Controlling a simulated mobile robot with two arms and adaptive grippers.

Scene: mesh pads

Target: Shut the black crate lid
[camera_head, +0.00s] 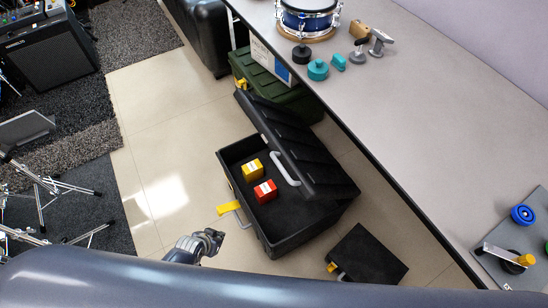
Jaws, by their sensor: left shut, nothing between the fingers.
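The black crate (294,233) stands on the tiled floor in the head view, beside the long table. Its black lid (300,143) is raised, tilted up on the table side, with a pale handle on it. A yellow box (252,169) and a red box (265,191) lie inside. A yellow latch (229,208) juts out from the crate's near left side. My left gripper (213,238) is shut and empty, low in the view, just left of the crate and below the latch, apart from the lid. My right gripper is not in view.
The grey table (420,110) runs along the right, holding a blue drum (307,18) and small teal and black parts. A green crate (285,99) stands behind the black one. A small black case (368,256) lies at lower right.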

